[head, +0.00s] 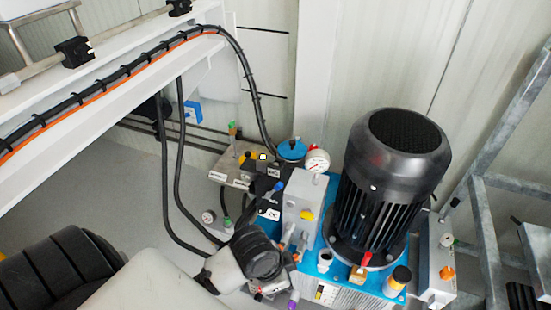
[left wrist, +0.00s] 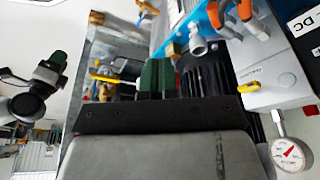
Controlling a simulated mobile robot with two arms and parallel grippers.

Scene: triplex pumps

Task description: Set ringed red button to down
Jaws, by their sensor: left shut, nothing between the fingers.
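I cannot pick out a ringed red button for certain in either view. In the head view a small red-topped fitting (head: 366,259) stands on the blue pump base in front of the black motor. My left arm comes in from the lower left and ends in a black ridged wrist (head: 257,252) over the left side of the pump unit; its fingers are hidden there. In the left wrist view my left gripper (left wrist: 157,66) shows two dark green fingers side by side, shut and empty, pointing toward the pump fittings.
The black motor (head: 392,190) stands on the blue base. A grey valve block (head: 304,205) and a pressure gauge (head: 317,161) are left of it; a gauge also shows in the left wrist view (left wrist: 289,155). Metal framing (head: 484,222) bounds the right. Hoses hang at left.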

